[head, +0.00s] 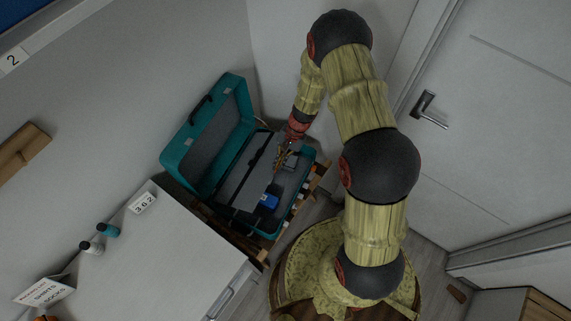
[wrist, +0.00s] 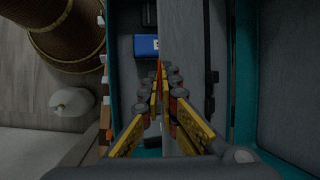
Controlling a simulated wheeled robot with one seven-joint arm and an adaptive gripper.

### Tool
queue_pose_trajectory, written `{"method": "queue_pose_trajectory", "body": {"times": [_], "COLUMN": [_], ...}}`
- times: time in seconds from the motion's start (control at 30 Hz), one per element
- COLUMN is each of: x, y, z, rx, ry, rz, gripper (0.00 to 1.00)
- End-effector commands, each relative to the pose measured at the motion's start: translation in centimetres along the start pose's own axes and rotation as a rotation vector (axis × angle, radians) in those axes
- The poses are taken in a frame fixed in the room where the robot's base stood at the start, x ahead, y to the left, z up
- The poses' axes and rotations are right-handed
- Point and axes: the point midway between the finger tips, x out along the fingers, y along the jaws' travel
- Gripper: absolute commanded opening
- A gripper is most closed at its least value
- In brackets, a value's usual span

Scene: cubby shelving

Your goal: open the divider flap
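The teal suitcase (head: 170,158) lies open, its lid tipped back to the left. A grey divider flap (head: 243,182) covers the left part of its base; it also shows in the wrist view (wrist: 183,35). My gripper (head: 281,160) is over the base at the flap's right edge. In the wrist view, my gripper's yellow fingers (wrist: 160,75) are close together along the flap's free edge. They overlap that edge in the picture; I cannot tell whether they grip it. The fingertips are small and dark.
A blue box (head: 268,201) lies in the open right part of the base, near the flap's edge; it also shows in the wrist view (wrist: 146,46). A white cabinet (head: 165,255) stands in front left, and a door (head: 500,120) is at the right.

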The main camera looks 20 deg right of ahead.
Motion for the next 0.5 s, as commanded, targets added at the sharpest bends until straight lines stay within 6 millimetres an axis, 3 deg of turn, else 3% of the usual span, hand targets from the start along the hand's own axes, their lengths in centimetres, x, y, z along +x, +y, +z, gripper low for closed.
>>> {"method": "queue_pose_trajectory", "body": {"times": [0.1, 0.5], "x": [-1.8, -4.6], "y": [-2.0, -9.0], "z": [0.8, 1.9], "rx": [0.020, 0.122], "ry": [0.000, 0.001], "rz": [0.066, 0.317], "gripper": [0.00, 0.00]}}
